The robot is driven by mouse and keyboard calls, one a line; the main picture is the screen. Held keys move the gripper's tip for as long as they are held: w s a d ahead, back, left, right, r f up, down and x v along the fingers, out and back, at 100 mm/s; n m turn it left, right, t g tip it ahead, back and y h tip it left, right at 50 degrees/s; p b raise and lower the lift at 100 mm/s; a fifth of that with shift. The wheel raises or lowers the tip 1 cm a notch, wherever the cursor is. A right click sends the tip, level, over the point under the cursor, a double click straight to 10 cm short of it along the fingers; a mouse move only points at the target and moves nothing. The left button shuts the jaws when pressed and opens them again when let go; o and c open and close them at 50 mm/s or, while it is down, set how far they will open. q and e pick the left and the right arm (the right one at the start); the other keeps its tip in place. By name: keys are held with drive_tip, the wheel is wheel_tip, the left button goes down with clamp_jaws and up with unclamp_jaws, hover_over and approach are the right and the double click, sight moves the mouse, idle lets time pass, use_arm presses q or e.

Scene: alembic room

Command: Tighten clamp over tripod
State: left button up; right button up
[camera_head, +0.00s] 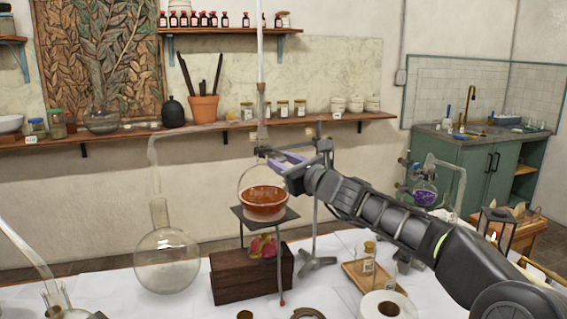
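A tripod (241,215) with a dark square top stands on the table around a dark wooden block (228,286). A round glass flask with orange-brown liquid (263,203) sits on its top. A dark clamp (262,151) is at the flask's neck, beside a metal stand (315,215) with a splayed base. My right arm comes in from the right. Its gripper (279,160), with purplish fingers, is at the clamp, just above the flask. The fingers overlap the clamp in the picture, so their gap and any contact are unclear. My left gripper is not in view.
A large empty round flask (167,262) stands left of the block. A tall glass tube (260,45) rises above the clamp. A shelf (190,130) runs along the wall behind.

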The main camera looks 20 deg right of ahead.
clamp_jaws()
drive_tip(key=shift+m, duration=1.1)
drive_tip(key=o, duration=0.5)
unclamp_jaws()
drive_tip(key=shift+s, duration=0.1)
drive_tip(key=shift+s+d, duration=0.15)
drive_tip(key=shift+s, duration=0.15)
drive_tip(key=b+v, duration=0.2)
drive_tip(key=v, duration=0.5)
